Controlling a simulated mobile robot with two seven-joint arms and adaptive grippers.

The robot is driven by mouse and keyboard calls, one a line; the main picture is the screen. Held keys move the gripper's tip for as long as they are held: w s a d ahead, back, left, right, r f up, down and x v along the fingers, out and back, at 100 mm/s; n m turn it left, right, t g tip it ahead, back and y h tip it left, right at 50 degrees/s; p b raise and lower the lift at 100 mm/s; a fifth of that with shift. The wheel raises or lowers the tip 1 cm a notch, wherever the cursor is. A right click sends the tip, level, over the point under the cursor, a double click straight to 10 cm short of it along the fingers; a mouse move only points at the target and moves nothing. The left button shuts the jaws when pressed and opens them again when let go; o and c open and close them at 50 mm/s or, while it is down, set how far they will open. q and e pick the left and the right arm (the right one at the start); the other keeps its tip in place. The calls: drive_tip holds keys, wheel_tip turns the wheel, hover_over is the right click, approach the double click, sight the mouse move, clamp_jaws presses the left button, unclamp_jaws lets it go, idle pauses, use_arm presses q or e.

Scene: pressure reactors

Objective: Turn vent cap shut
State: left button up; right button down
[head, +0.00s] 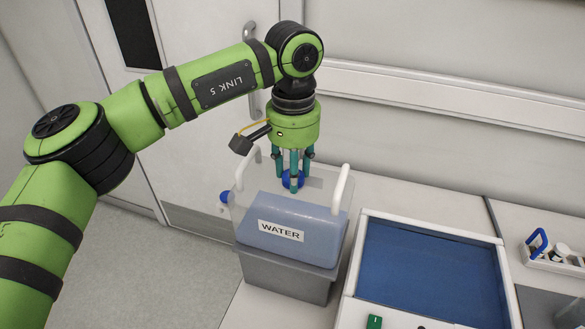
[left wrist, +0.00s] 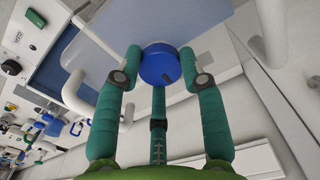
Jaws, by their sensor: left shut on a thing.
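The vent cap (head: 292,180) is blue and round and sits on top of the clear water container (head: 283,231) labelled WATER. It also shows in the left wrist view as a blue disc (left wrist: 160,64). My left gripper (head: 292,182) comes straight down from above, its teal fingers shut around the cap. In the left wrist view the fingers of my left gripper (left wrist: 158,75) close on the cap from several sides. The fingers partly hide the cap in the head view, and I cannot tell how far it is turned. My right gripper is not in view.
The container stands in a grey base (head: 285,276) on the counter, with white handles and a blue tap (head: 224,197) at its left. A white-framed blue tray (head: 432,270) is close on the right. A small rack (head: 553,262) stands far right. The wall is behind.

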use_arm(q)
drive_tip(key=o, duration=1.2)
drive_tip(key=shift+d, duration=0.15)
drive_tip(key=shift+c, duration=0.2)
wheel_tip(320, 180, up, 12)
